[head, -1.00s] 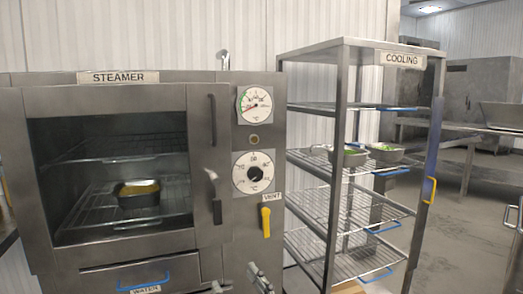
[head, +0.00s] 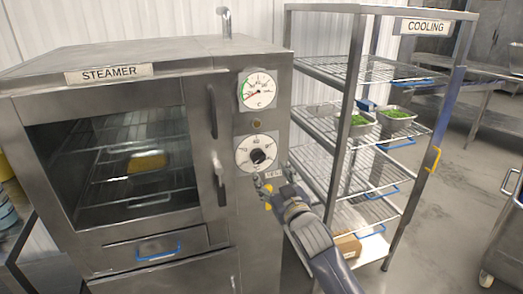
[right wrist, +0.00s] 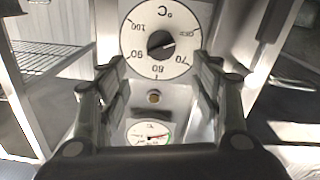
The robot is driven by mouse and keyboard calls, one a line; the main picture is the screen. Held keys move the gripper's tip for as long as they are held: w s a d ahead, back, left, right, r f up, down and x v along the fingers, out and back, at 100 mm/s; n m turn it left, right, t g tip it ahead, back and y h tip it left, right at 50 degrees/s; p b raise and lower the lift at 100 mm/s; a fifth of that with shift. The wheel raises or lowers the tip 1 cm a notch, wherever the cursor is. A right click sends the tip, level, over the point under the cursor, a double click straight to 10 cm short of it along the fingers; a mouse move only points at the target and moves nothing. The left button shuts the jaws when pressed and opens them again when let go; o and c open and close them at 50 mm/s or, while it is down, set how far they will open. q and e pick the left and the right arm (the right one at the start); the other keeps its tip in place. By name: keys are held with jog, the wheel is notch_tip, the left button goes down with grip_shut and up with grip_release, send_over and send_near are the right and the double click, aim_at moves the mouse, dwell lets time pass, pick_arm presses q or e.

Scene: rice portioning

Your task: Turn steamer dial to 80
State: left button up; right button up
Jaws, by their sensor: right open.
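The steamer (head: 120,85) stands at the left with its door shut. Its dial (head: 244,164) is a white disc with a black knob (head: 258,156) on the right panel. In the right wrist view the dial (right wrist: 133,50) appears upside down, with marks from OFF through 70, 80, 90 to 100. My right gripper (head: 272,180) is open and empty, just below the dial and apart from the knob. My left gripper is out of view.
A round gauge (head: 258,90) sits above the dial. The door handle (head: 219,180) is left of the dial. The cooling rack (head: 352,110) stands close on the right, holding pans of green food (head: 398,114).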

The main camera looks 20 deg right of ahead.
aim_at(258, 157)
jog(key=w, duration=0.3)
jog(key=w+p, duration=0.1)
jog(key=w, duration=0.6)
jog(key=shift+w+a+p, duration=0.25)
jog(key=shift+a+p, duration=0.05)
jog(key=shift+p, duration=0.05)
jog(key=c, duration=1)
